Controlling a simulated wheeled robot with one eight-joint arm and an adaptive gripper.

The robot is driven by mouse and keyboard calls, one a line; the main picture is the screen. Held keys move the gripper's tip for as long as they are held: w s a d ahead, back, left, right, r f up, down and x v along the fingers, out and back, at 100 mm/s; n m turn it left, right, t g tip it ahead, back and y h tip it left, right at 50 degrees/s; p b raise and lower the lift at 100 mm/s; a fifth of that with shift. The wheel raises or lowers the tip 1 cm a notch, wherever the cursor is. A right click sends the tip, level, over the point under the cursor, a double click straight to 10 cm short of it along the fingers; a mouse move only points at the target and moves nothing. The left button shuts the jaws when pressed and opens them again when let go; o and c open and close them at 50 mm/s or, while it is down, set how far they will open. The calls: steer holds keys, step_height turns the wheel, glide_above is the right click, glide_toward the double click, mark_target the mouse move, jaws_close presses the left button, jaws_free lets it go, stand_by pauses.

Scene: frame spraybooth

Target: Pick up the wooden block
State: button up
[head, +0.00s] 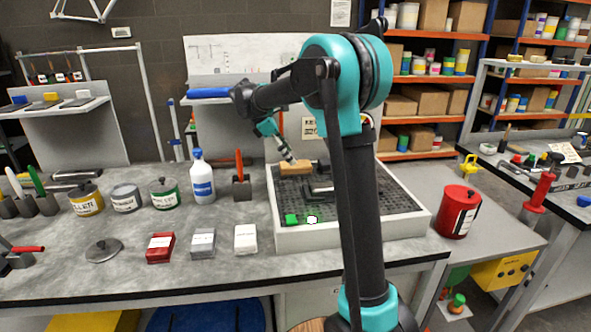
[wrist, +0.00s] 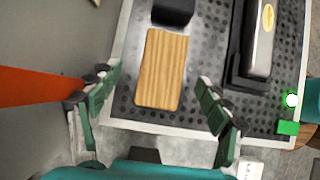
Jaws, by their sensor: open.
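The light wooden block (head: 296,167) lies in the grey-white tray (head: 350,237) with a dark perforated floor, on the workbench. In the wrist view the block (wrist: 161,70) shows striped grain and lies lengthwise between my fingers. My gripper (wrist: 158,82) is open and empty, with one green-padded finger to each side of the block and neither seen touching it. In the head view my gripper (head: 284,150) is small, at the block, and pointing down. The exact height gap cannot be told.
A black piece (wrist: 173,11) sits at the block's far end. A metal-topped tool on a black base (wrist: 257,45) lies to its right. A green piece (head: 291,219) is at the tray's front. An orange-handled tool (head: 239,165) and white bottle (head: 202,180) stand left of the tray.

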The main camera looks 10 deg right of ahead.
mark_target(296, 168)
steer(key=x, duration=0.4)
steer(key=shift+s+d+f, duration=0.1)
steer(key=shift+s+f, duration=0.1)
steer(key=shift+f, duration=0.2)
steer(key=shift+c, duration=0.4)
steer(key=c, duration=1.2)
